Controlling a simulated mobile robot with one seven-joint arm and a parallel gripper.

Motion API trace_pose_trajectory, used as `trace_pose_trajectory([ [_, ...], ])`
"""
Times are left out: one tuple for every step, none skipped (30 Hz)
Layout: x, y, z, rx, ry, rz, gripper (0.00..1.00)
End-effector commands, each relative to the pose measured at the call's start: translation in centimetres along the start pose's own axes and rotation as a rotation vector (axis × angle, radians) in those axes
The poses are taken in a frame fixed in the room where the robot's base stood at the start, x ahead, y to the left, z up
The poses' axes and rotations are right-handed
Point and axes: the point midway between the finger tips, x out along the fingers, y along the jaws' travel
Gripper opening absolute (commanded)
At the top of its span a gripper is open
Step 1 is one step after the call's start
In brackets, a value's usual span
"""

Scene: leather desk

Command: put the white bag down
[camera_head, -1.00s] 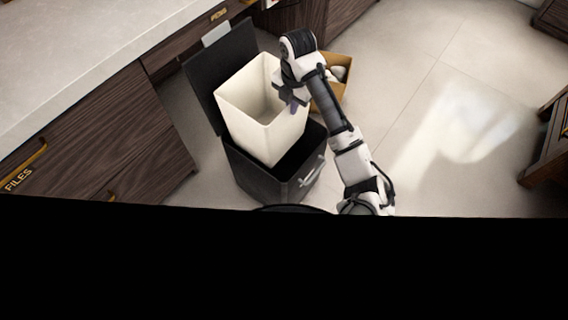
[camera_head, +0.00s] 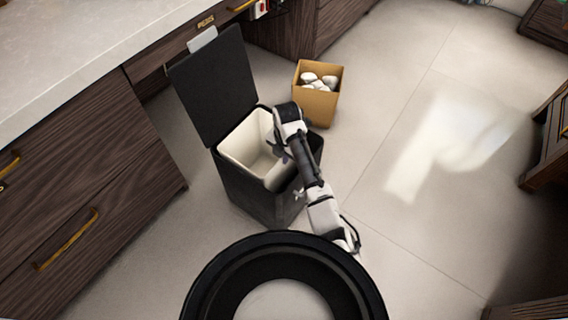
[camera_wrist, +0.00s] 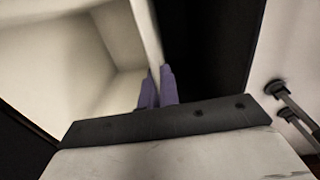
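The white bag (camera_head: 238,143), a stiff, square, open-topped liner, sits low inside the black bin (camera_head: 245,194), its rim near the bin's top. The bag looks empty. My gripper (camera_head: 281,155) is at the bag's right side. In the wrist view, the purple fingertips of my gripper (camera_wrist: 158,86) are close together on either side of the thin wall of the white bag (camera_wrist: 60,62), pinching it. My arm hides part of the bag's right rim. I cannot see whether the bag's base touches the bin floor.
The bin's black lid (camera_head: 213,88) stands open at the back left. A tan box (camera_head: 318,105) holding several white crumpled things stands behind my arm. A dark wooden desk (camera_head: 95,170) lies to the left. The tiled floor (camera_head: 400,235) to the right is clear.

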Motion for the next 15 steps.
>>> trace_pose_trajectory([
  [0.6,-0.1,0.0,0.001,0.001,-0.001,0.00],
  [1.0,-0.1,0.0,0.001,0.002,-0.002,0.00],
  [1.6,-0.1,-0.1,0.000,0.002,-0.003,0.00],
  [2.1,-0.1,-0.1,0.000,0.002,-0.002,0.00],
  [2.6,-0.2,-0.1,0.000,0.002,-0.002,0.00],
  [3.2,-0.2,-0.1,0.000,0.002,-0.003,0.00],
  [3.6,-0.2,-0.1,0.000,0.002,-0.002,0.00],
  [3.8,-0.2,0.0,0.000,0.001,-0.001,0.00],
  [4.0,-0.2,0.0,0.001,0.001,-0.001,0.00],
  [4.0,-0.2,0.0,0.000,0.001,-0.001,0.00],
  [4.0,-0.2,0.0,0.000,0.000,-0.001,0.00],
  [3.9,-0.2,0.0,0.000,0.000,0.000,0.00],
  [3.9,-0.2,0.0,0.000,0.000,0.000,0.00],
  [3.9,-0.2,0.0,0.000,0.000,0.000,0.00],
  [3.9,-0.2,0.0,0.000,0.000,0.000,0.00],
])
